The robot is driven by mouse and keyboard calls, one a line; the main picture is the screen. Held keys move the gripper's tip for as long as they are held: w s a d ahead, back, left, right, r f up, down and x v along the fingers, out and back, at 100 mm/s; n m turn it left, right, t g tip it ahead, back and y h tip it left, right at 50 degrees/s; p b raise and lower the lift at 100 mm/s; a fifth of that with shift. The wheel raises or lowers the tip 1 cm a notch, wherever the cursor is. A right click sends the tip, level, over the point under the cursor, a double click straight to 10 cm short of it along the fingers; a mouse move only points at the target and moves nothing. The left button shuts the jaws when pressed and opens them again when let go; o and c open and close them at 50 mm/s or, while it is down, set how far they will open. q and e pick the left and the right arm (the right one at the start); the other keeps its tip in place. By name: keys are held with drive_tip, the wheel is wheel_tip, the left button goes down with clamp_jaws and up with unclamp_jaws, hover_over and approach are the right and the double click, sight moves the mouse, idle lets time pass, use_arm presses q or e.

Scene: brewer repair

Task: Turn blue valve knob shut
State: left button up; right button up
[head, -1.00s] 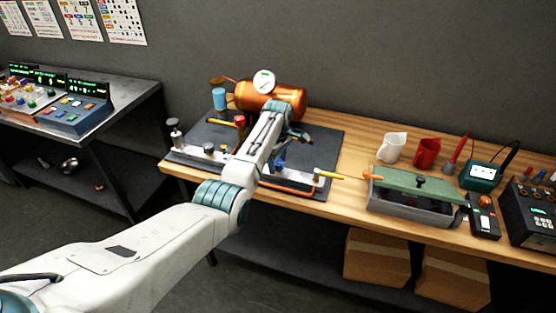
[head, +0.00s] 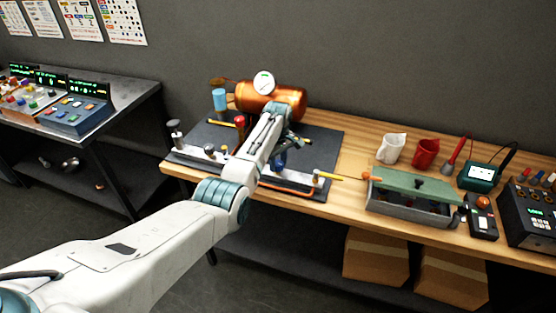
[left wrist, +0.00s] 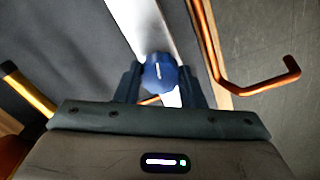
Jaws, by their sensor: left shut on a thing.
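The blue valve knob (left wrist: 160,74) sits between the two dark fingers of my left gripper (left wrist: 160,84) in the left wrist view. The fingers are shut on it from both sides. A short pale mark on its top points nearly up the picture. In the head view my left gripper (head: 284,153) reaches down over the blue knob (head: 278,161) at the front of the dark mat. My forearm covers part of the bench there. My right gripper is not in view.
A copper boiler (head: 270,98) with a gauge stands behind. A red knob (head: 239,120) stands left of my arm. A yellow lever (head: 335,176) and a grey tray (head: 410,206) lie to the right. An orange pipe (left wrist: 262,88) runs beside the knob.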

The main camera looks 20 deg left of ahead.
use_arm(q)
drive_tip(key=m+p, duration=0.1)
drive_tip(key=m, duration=0.3)
drive_tip(key=shift+r+m, duration=0.15)
drive_tip(key=shift+m, duration=0.15)
drive_tip(key=m+p, duration=0.1)
drive_tip(key=m, duration=0.2)
drive_tip(key=shift+m, duration=0.3)
drive_tip(key=m, duration=0.4)
drive_tip(key=shift+w+m+p, duration=0.1)
drive_tip(key=shift+m+p, duration=0.25)
drive_tip(key=shift+m, duration=0.95)
drive_tip(key=o, duration=1)
